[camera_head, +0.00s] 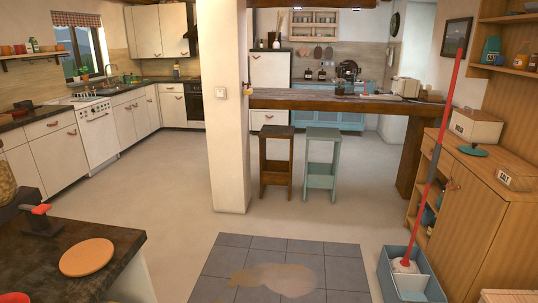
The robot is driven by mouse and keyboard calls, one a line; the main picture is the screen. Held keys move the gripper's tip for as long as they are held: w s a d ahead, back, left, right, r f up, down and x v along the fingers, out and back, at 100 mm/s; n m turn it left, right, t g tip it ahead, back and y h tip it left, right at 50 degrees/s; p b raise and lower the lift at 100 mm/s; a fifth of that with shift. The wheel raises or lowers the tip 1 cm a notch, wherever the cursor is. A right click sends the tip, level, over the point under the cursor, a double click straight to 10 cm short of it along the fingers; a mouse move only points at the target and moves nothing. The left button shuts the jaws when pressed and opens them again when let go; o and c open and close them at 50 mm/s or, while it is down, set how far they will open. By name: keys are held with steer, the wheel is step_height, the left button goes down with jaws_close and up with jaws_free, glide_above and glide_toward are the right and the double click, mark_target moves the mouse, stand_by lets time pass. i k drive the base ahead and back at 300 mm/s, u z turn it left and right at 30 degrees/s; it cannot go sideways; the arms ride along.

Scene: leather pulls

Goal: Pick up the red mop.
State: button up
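The red mop (447,108) stands tilted at the right, its long red handle leaning up and to the right past the front of the wooden cabinet. A dark grey section shows partway down the handle. Its whitish head (405,266) sits in the blue-grey bucket (392,262) on the floor, on the left side of the bucket's divided top. I cannot tell whether the handle touches the cabinet. My gripper is not in view.
The wooden cabinet (470,222) stands right beside the bucket. Grey floor tiles (225,262) with a tan puddle (285,276) lie left of it. A pillar (226,120), two stools (275,160) and a counter stand behind. A dark table (110,238) is at lower left. Open floor lies between.

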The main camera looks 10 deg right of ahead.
mark_target(402, 265)
steer(key=u, duration=0.3)
steer(key=i, duration=1.7)
steer(key=z, duration=0.3)
steer(key=i, duration=0.8)
steer(key=z, duration=1.1)
steer(key=i, duration=1)
steer(key=z, duration=0.55)
